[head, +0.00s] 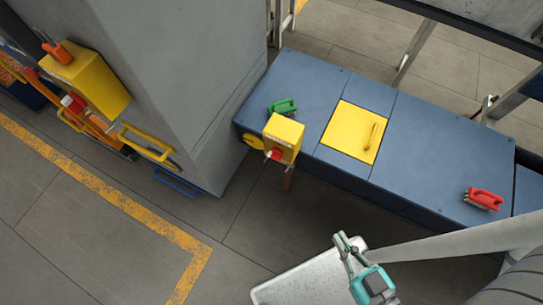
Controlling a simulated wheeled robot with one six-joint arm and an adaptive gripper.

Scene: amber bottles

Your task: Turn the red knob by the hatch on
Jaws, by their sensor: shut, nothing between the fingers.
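The yellow hatch (350,145) is set in the top of a long blue bench and has a yellow handle. Left of it, a yellow box (285,130) stands at the bench's front edge. A small red knob (275,154) is on the box's front face. The knob's exact angle is too small to tell. My gripper (348,240) is shut and empty, below and to the right of the knob in the picture, well apart from it and from the bench.
A green object (283,106) lies behind the yellow box. A red-handled object (484,198) sits at the bench's right. A yellow wheel (253,141) is beside the box. A grey pillar (190,70) blocks the left. Another yellow box (90,80) with red parts stands far left.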

